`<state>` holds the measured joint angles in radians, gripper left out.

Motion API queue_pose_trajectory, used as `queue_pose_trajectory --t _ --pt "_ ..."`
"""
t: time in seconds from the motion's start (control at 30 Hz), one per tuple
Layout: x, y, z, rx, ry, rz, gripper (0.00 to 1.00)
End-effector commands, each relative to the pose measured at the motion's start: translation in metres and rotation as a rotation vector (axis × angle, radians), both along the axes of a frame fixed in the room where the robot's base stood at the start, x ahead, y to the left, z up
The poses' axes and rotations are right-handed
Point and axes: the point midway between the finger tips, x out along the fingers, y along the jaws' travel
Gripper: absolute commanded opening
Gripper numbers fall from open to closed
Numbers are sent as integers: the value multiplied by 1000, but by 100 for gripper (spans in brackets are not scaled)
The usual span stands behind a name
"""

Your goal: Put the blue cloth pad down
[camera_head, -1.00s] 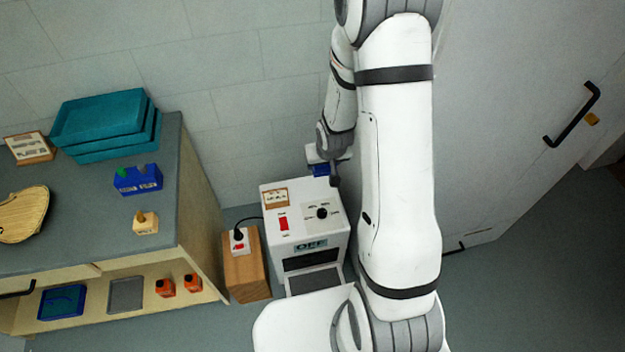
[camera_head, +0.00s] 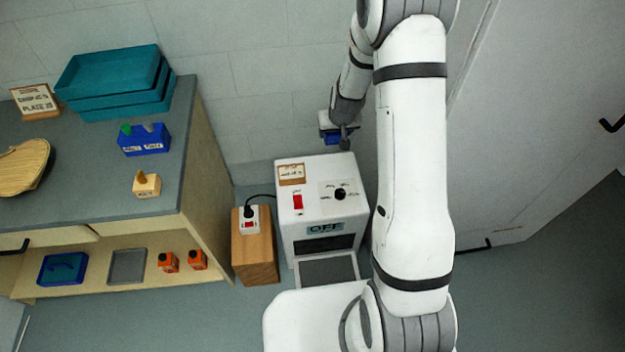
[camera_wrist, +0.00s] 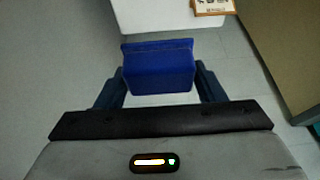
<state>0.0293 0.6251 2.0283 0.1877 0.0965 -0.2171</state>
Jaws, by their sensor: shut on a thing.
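The blue cloth pad (camera_wrist: 158,70) is held between the two fingers of my gripper (camera_wrist: 160,84) in the wrist view. My gripper is shut on it, one finger on each side. In the head view the pad (camera_head: 333,139) is a small blue patch at the end of my arm, beside my gripper (camera_head: 335,130). They appear above the back of the white machine, near the wall, with nothing visibly touching the pad from below. The arm hides part of the area to the right.
The white machine (camera_head: 318,240) has a knob, a red switch and an "OFF" display. A wooden block (camera_head: 256,262) with a plugged socket stands left of it. The workbench (camera_head: 90,215) carries teal trays (camera_head: 118,80), a blue holder (camera_head: 146,140) and a small wooden block (camera_head: 146,185).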

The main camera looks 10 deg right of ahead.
Motion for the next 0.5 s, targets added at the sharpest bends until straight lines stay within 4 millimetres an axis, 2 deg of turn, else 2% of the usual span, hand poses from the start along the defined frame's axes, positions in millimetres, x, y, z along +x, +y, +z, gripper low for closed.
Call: queue_pose_trajectory --t 0.03,0.5 --pt "12 1 -30 -2 -1 2 44" --pt "103 4 -143 -5 -1 0 44"
